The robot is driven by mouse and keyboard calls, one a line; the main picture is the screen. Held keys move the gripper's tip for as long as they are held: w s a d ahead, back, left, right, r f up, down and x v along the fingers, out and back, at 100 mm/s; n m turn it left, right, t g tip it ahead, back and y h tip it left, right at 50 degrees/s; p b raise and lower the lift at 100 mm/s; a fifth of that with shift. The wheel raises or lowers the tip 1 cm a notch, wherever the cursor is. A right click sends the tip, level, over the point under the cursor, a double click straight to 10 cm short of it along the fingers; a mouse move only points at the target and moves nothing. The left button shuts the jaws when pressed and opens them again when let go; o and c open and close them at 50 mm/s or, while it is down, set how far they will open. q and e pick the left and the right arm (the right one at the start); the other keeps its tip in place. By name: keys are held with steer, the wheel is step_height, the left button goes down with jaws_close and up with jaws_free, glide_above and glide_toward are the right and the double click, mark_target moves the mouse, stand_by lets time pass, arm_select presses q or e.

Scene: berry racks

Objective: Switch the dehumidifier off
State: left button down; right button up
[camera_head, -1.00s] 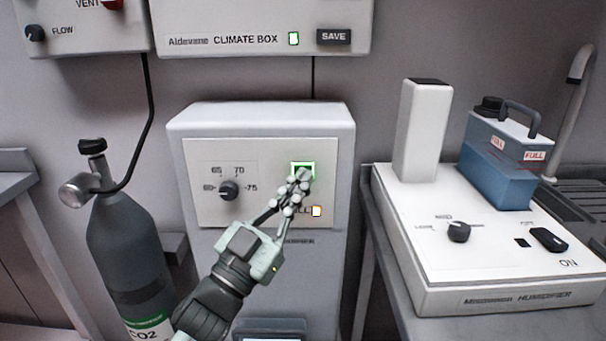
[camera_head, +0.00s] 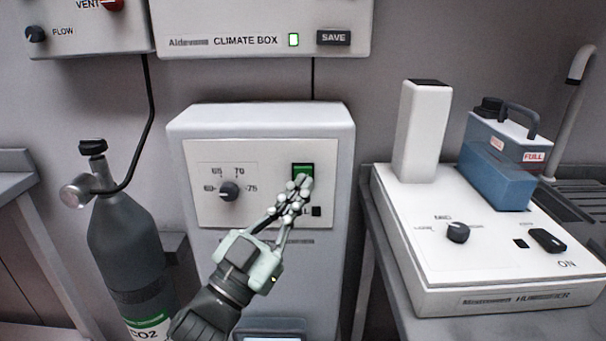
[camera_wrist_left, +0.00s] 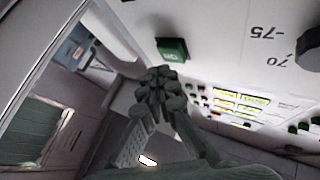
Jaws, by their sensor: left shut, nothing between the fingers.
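The dehumidifier (camera_head: 190,125) is the white box in the middle of the head view. Its front panel has a dial (camera_head: 229,190) pointing up toward 70 and a green switch (camera_head: 303,170), which is dark with no bright rim. The small square lamp (camera_head: 316,211) below the switch is dark. My left gripper (camera_head: 300,187) is shut and empty, its fingertips just below the switch and hiding its lower edge. In the left wrist view the green switch (camera_wrist_left: 172,49) shows just beyond the fingertips (camera_wrist_left: 160,78), with a small gap. My right gripper is not in view.
A CO2 cylinder (camera_head: 130,240) stands at the left. The climate box (camera_head: 265,25) hangs above. At the right a bench carries the humidifier (camera_head: 440,285) with a blue water tank (camera_head: 500,165).

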arm_select(q)
steer(key=shift+s, duration=0.15)
steer(key=s, duration=0.4)
steer(key=shift+s+p, duration=0.3)
steer(key=shift+s, duration=0.05)
